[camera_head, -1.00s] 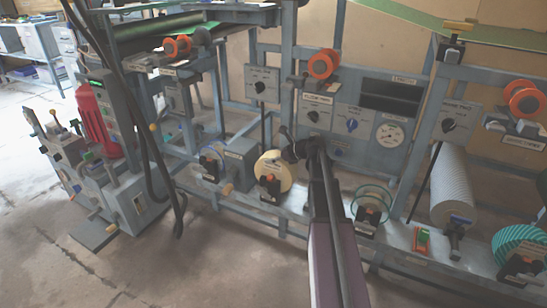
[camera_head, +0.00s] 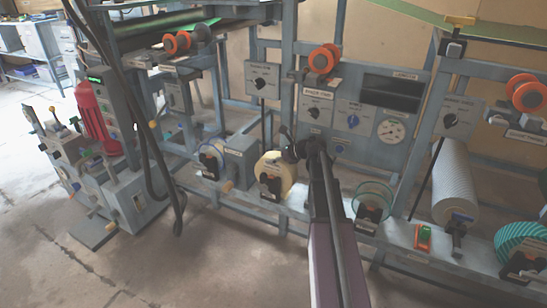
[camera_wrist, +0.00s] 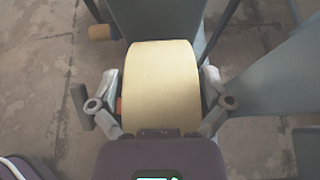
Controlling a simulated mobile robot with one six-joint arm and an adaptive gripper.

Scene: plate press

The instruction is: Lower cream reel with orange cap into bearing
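The cream reel (camera_head: 288,170) is at the middle of the lower rail in the head view. It also shows in the wrist view (camera_wrist: 161,88), filling the space between my fingers. A black bearing block (camera_head: 270,187) with a bit of orange at its top is in front of the reel's face. My gripper (camera_head: 293,153) reaches the reel from its upper right. In the wrist view my gripper (camera_wrist: 161,80) has one finger along each side of the reel and looks shut on it. A small patch of orange shows by the left finger. How deep the reel's shaft sits in the bearing is hidden.
A blue-rimmed reel (camera_head: 208,163) and a grey box (camera_head: 240,160) stand to the left. A clear green-rimmed reel (camera_head: 373,198) stands to the right, with a large white roll (camera_head: 452,185) beyond it. A control panel (camera_head: 352,118) is behind.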

